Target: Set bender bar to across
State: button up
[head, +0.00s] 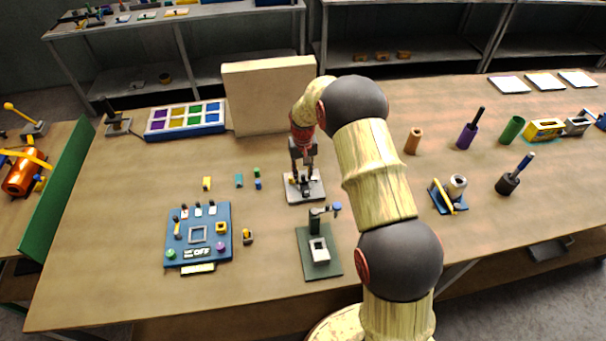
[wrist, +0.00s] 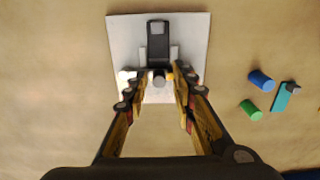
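A small device on a white square plate (head: 312,196) sits on the table below my gripper; I take it to be the bender. The plate fills the top middle of the wrist view (wrist: 122,40). On it a black bar (wrist: 157,50) with a grey square end runs up and down in the picture, and a grey round knob (wrist: 159,77) sits at its near end. My gripper (head: 303,176) points down over the plate. In the wrist view my gripper (wrist: 158,86) is open, its fingers on either side of the knob. I cannot tell whether they touch anything.
A green-based stand (head: 309,269) is nearest the plate. A blue panel (head: 181,246) lies to the left. Small blue (wrist: 260,79), green (wrist: 250,110) and teal (wrist: 284,98) pieces lie beside the plate. A beige block (head: 268,95) stands behind. Cups and holders stand at the right.

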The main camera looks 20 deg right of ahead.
aim_at(303, 176)
jog(key=shift+o, duration=0.3)
notch_tip(303, 176, up, 12)
dwell(0.5)
jog(key=shift+f, duration=0.1)
dwell(0.3)
jog(key=s+a+r+t+b, duration=0.1)
jog(key=s+r, duration=0.4)
jog(key=s, duration=0.7)
jog(key=s+a+r+n+t+b, duration=0.1)
jog(key=s+a+r, duration=0.4)
jog(key=s, duration=0.8)
jog(key=s+a+r+n+t+b, duration=0.1)
jog(key=s+a+r+t+b, duration=0.1)
jog(key=s+r, duration=0.5)
jog(key=shift+s+a+t+b, duration=0.4)
jog(key=shift+s+t+b, duration=0.35)
jog(key=shift+s, duration=1.95)
